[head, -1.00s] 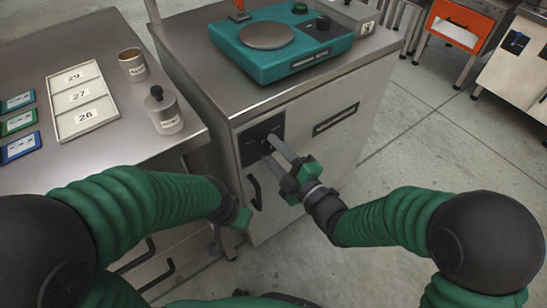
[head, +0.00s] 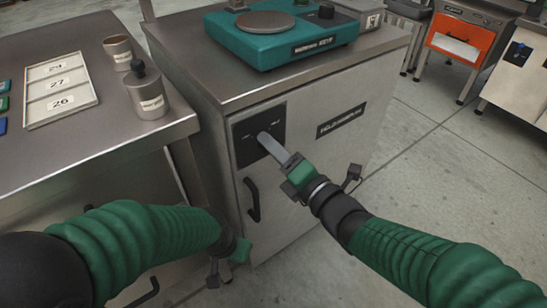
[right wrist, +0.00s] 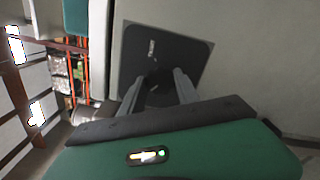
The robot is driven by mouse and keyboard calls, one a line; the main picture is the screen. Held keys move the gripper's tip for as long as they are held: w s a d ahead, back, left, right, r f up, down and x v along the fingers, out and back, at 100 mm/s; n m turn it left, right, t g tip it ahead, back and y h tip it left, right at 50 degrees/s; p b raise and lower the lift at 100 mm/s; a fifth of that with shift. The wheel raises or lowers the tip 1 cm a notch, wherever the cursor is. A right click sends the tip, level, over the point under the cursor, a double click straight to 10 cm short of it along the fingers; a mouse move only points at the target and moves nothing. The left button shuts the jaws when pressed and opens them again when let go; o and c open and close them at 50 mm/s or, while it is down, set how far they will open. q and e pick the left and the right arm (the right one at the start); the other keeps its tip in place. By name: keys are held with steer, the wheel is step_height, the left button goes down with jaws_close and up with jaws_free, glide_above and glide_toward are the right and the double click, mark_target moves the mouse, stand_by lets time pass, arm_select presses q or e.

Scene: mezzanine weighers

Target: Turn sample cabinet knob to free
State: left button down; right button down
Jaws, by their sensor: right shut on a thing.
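The sample cabinet (head: 310,150) is a pale cabinet with a steel top. Its front carries a black square plate (head: 240,131) with small white markings; the plate also shows in the right wrist view (right wrist: 188,45). My right gripper (head: 264,138) reaches this plate and is shut on the dark knob (right wrist: 156,80), which sits between its two grey fingers in the right wrist view. In the head view the fingers hide the knob, and I cannot read which marking it points to. My left gripper (head: 238,250) hangs low in front of the cabinet, its fingers unclear.
A black door handle (head: 252,200) is just below the plate. A teal weigher (head: 270,40) stands on the cabinet. On the steel table at left are a lidded pot (head: 147,95), a cup (head: 118,50) and a numbered tray (head: 60,119).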

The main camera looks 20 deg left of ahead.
arm_select(q)
steer(key=shift+s+b+x, duration=0.25)
steer(key=shift+b+x, duration=0.5)
steer(key=shift+x, duration=0.35)
arm_select(e)
steer(key=shift+s+f+n, duration=0.1)
steer(key=shift+f+n, duration=0.3)
steer(key=shift+n, duration=0.4)
arm_select(q)
steer(key=shift+f, duration=0.1)
arm_select(e)
steer(key=c, duration=0.9)
jaws_free()
steer(key=shift+a, duration=0.1)
steer(key=shift+c, duration=0.2)
steer(key=shift+o, duration=0.3)
steer(key=shift+r, duration=0.15)
